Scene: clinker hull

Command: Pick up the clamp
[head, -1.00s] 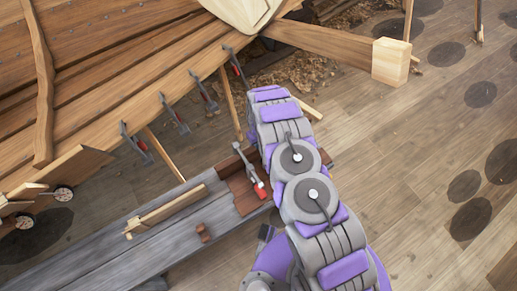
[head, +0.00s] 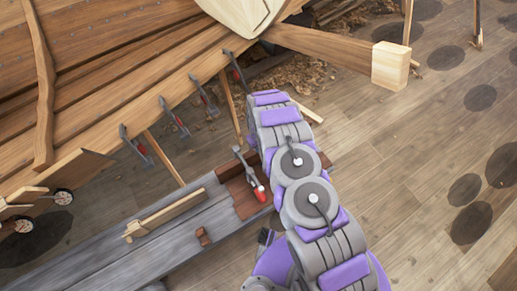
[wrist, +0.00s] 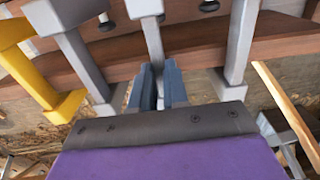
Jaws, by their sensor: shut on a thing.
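In the wrist view my gripper (wrist: 160,86) has its two dark blue-grey fingers closed about the grey bar of a clamp (wrist: 153,42). The bar rises between the fingertips against a brown plank; the lower part of this clamp is hidden by my gripper. More grey clamps stand on either side, one to the left (wrist: 80,50) and one to the right (wrist: 240,45). A yellow clamp (wrist: 25,65) is at the far left. In the head view my arm hides the gripper and the held clamp.
In the head view several clamps hang along the hull's edge, one at the left (head: 136,147). Another clamp with a red handle (head: 250,175) lies on the grey bench (head: 100,262) beside my arm. A wooden beam (head: 335,47) juts right.

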